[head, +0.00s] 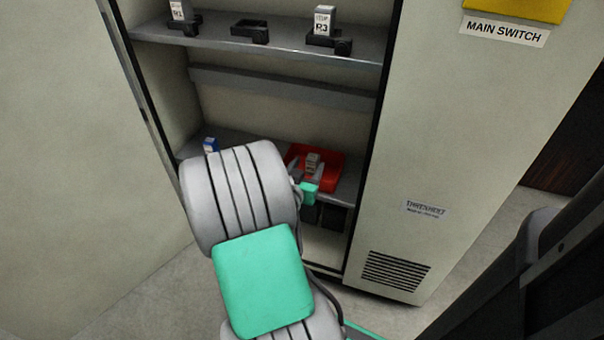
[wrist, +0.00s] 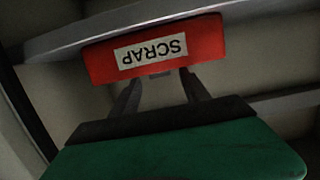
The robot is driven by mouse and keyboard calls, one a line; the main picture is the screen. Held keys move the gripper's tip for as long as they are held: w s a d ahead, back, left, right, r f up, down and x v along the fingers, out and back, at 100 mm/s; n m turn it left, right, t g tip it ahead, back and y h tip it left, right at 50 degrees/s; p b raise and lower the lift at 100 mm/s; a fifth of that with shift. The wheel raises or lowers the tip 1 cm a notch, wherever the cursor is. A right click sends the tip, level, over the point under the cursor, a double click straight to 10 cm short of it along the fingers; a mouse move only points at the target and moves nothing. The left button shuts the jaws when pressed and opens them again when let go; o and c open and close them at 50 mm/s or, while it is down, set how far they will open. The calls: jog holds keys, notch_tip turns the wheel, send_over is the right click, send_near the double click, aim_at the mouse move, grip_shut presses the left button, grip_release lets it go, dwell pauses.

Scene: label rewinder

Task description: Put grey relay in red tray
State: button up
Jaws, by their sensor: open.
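The red tray (head: 333,165) sits on the lower shelf inside the cabinet. Its front, marked SCRAP, shows upside down in the wrist view (wrist: 205,39). The grey relay (head: 312,160) stands at the tray, seen against its red inside and between my finger ends. My gripper (head: 307,172) is open at the front of the tray, its fingers on either side of the relay. In the wrist view my gripper (wrist: 160,88) has its two fingers apart below the tray's front. I cannot tell there whether the relay touches them.
The upper shelf holds white relays R1 (head: 179,10) and R3 (head: 324,19) in black sockets, with an empty socket (head: 250,32) between them. A blue-and-white item (head: 210,145) stands on the lower shelf, left of my arm. The cabinet's right panel (head: 415,150) borders the opening.

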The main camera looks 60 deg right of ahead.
jog(key=v, duration=0.7)
jog(key=w+a+f+n+y, duration=0.1)
jog(key=w+a+n+y, duration=0.1)
jog(key=w+a+y, duration=0.35)
jog(key=w+a+f+n+t+y, duration=0.1)
jog(key=w+a+n+y, duration=0.15)
jog(key=a, duration=0.65)
jog(key=w+a+f+n+y, duration=0.2)
jog(key=w+a+n+y, duration=0.1)
jog(key=w+a, duration=0.3)
jog(key=s+a+r+n+y, duration=0.2)
jog(key=a+n, duration=0.2)
jog(key=a, duration=0.4)
jog(key=s+a+r+n+g+y, duration=0.1)
jog(key=s+a+r+n+y, duration=0.1)
jog(key=a, duration=0.7)
jog(key=r+n, duration=0.1)
jog(key=n, duration=0.1)
jog(key=shift+n+y, duration=0.35)
jog(key=shift+y, duration=0.05)
jog(key=shift+d+r, duration=0.1)
